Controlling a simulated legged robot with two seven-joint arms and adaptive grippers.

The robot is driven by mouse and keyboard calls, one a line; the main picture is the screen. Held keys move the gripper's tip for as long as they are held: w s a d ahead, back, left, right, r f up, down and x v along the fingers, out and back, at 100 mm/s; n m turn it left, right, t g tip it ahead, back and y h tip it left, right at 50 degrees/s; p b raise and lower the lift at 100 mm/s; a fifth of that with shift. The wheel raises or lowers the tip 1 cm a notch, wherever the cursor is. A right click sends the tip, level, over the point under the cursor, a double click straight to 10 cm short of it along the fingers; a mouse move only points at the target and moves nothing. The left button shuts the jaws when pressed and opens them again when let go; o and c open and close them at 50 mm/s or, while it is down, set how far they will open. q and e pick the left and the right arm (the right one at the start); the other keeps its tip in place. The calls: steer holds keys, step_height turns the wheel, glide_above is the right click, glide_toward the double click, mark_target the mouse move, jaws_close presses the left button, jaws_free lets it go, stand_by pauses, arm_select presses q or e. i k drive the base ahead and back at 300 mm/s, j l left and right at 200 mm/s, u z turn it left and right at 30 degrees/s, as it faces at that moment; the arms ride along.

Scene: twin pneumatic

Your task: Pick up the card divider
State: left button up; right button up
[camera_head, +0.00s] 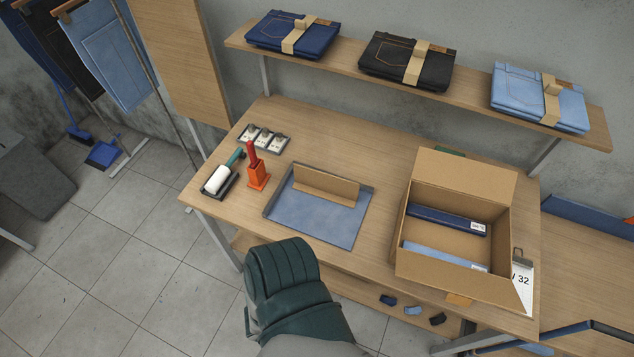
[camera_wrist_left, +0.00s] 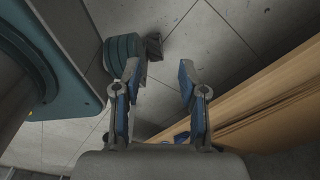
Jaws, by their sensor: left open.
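The card divider (camera_head: 326,186) is a brown cardboard piece standing upright along the back part of a blue-lined tray (camera_head: 318,222) on the workbench. My left gripper (camera_wrist_left: 159,82) shows in the left wrist view, with its two blue-padded fingers apart and nothing between them. It is over the grey tiled floor, beside a wooden edge, and away from the divider. I cannot make out the left gripper in the head view, and my right gripper is not in view.
An open cardboard box (camera_head: 405,235) with folded denim inside stands right of the tray. An orange holder (camera_head: 257,178), a white roller (camera_head: 216,180) and a small tray (camera_head: 262,138) stand left. A shelf (camera_head: 345,66) with folded jeans hangs above. Bench between tray and box is clear.

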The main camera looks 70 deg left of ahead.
mark_target(342, 192)
steer(key=u, duration=2.2)
